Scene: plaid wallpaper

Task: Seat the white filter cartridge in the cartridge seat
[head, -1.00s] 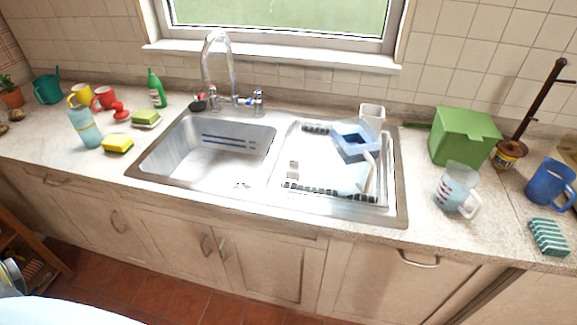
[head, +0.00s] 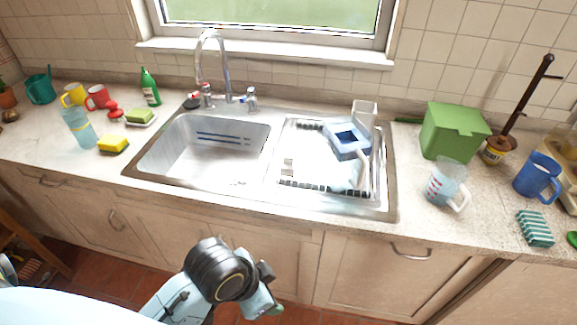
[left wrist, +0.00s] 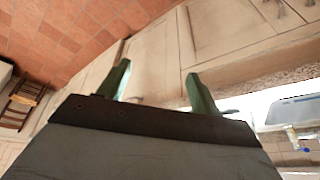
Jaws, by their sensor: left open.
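A blue square frame with a dark square opening (head: 347,139) tops a clear jug-like body with a pale handle (head: 362,168) on the drainboard; the opening looks like the cartridge seat. A white block-like piece (head: 365,109) stands just behind it, and a small pale piece (head: 288,166) lies on the drainboard to its left. I cannot tell for sure which is the filter cartridge. My left gripper (head: 268,297) is in front of the cabinets, well short of the sink. In the left wrist view its two green fingers (left wrist: 158,84) are apart with nothing between them. My right gripper is not in view.
The steel sink (head: 203,150) has a tall faucet (head: 212,65) behind it. A green bin (head: 452,132), measuring jug (head: 445,182) and blue mug (head: 538,177) stand right. The front counter edge is clear.

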